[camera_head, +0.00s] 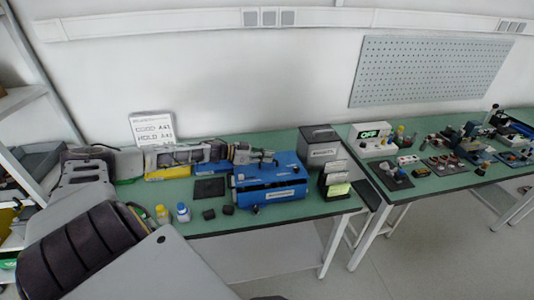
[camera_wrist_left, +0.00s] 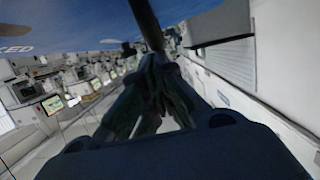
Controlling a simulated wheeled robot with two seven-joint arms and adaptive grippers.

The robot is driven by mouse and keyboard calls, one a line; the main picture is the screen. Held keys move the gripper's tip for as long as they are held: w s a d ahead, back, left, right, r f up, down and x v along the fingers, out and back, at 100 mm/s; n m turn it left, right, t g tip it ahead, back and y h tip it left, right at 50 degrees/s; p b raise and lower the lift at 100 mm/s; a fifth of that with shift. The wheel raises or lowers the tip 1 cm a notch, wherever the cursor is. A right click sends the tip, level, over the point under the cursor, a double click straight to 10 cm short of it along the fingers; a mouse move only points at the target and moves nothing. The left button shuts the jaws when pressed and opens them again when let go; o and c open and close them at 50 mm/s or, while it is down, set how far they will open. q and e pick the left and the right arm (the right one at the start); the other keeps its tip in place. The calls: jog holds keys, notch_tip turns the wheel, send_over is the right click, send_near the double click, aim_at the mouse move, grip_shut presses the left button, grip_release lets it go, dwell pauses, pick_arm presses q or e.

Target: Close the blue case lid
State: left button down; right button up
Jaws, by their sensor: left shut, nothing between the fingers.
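The blue case (camera_head: 270,192) stands near the front edge of the green bench, with a pale label on its front. Its blue upper part (camera_head: 292,160) shows behind and right of my gripper; I cannot tell whether the lid lies fully down. My left gripper (camera_head: 268,156) reaches in from the left at the top of the case; contact is unclear. Its fingers also show in the left wrist view (camera_wrist_left: 155,85), together and empty. A blue surface with pale letters (camera_wrist_left: 60,20) fills the top of that view; it may be the case. My right gripper is not in view.
A dark pad (camera_head: 209,188) lies left of the case, with yellow (camera_head: 162,214) and blue-capped (camera_head: 183,212) bottles in front. A grey box (camera_head: 318,146) stands behind right, and a card holder (camera_head: 336,182) right. A sign (camera_head: 153,129) stands at the back left.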

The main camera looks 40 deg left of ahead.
pick_arm(q)
jog(key=shift+s+d+f, duration=0.15)
jog(key=shift+d+f, duration=0.05)
jog(key=shift+f, duration=0.2)
jog(key=shift+s+d+f, duration=0.15)
jog(key=shift+d+f, duration=0.05)
jog(key=shift+f, duration=0.3)
jog(key=shift+p, duration=0.3)
